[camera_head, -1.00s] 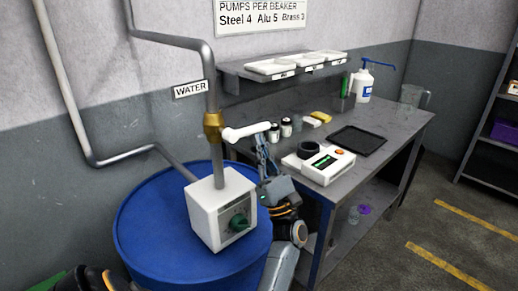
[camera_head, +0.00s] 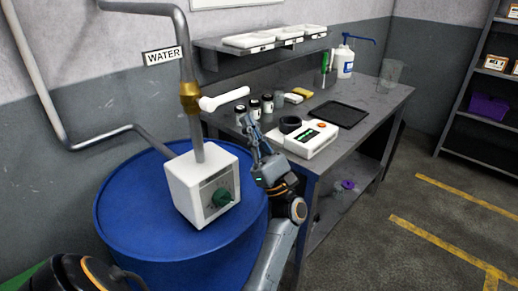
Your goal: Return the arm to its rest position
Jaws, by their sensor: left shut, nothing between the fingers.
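My left gripper (camera_head: 250,129) is shut and empty. It points up in front of the near end of the workbench, just below and to the right of the white valve lever (camera_head: 224,98). A gap shows between its fingertips and the lever. The lever sticks out to the right from a brass valve (camera_head: 189,97) on the grey water pipe (camera_head: 187,60). The white box with a green knob (camera_head: 203,186) stands on the blue drum (camera_head: 130,229), left of my left arm. My right gripper is not in view.
The grey workbench (camera_head: 372,120) stands to the right. It carries a white scale (camera_head: 311,141), a black tray (camera_head: 338,114), several small jars and a pump bottle (camera_head: 343,62). A shelf with white trays (camera_head: 250,41) hangs above it. Floor on the right is clear.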

